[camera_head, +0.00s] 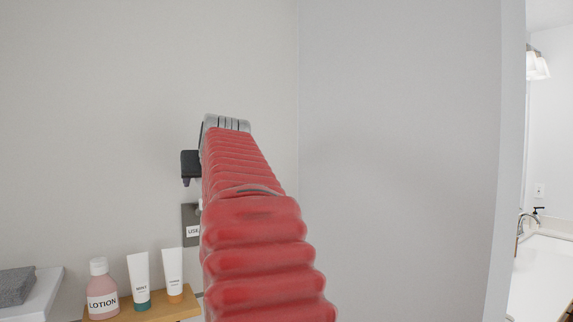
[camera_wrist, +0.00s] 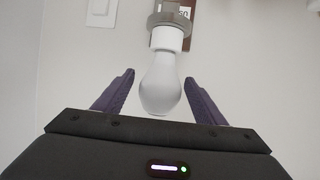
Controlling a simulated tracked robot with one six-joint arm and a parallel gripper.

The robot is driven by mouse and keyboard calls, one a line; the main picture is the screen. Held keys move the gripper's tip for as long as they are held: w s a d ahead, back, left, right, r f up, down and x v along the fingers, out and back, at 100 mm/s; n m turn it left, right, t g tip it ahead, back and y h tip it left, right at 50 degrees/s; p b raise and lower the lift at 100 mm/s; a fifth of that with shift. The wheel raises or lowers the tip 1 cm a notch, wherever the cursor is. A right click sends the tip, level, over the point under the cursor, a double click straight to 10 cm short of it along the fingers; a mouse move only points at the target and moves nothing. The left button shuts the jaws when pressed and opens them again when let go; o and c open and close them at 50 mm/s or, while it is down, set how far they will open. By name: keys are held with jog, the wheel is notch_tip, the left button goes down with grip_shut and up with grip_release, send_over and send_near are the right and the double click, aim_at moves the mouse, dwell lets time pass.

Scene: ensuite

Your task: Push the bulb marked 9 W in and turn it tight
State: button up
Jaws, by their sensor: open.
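A white bulb (camera_wrist: 161,84) shows in the wrist view, its round end towards me and its neck at a grey ring-shaped socket (camera_wrist: 169,21). I cannot tell how deep the neck sits in the socket, and no 9 W marking is readable on the bulb. My gripper (camera_wrist: 159,78) is open, with one dark finger on each side of the bulb and a visible gap on both sides. In the head view my red arm hides the bulb and most of the gripper.
A brown plate with a white label (camera_wrist: 186,12) is behind the socket. A white wall plate (camera_wrist: 102,12) is beside it. In the head view a wooden shelf (camera_head: 186,310) holds a lotion bottle (camera_head: 102,292) and two tubes (camera_head: 140,281). A wall (camera_head: 400,160) stands to the right.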

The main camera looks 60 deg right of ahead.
jog(key=shift+n+t+y, duration=0.4)
jog(key=shift+n+y, duration=0.2)
jog(key=shift+n, duration=0.1)
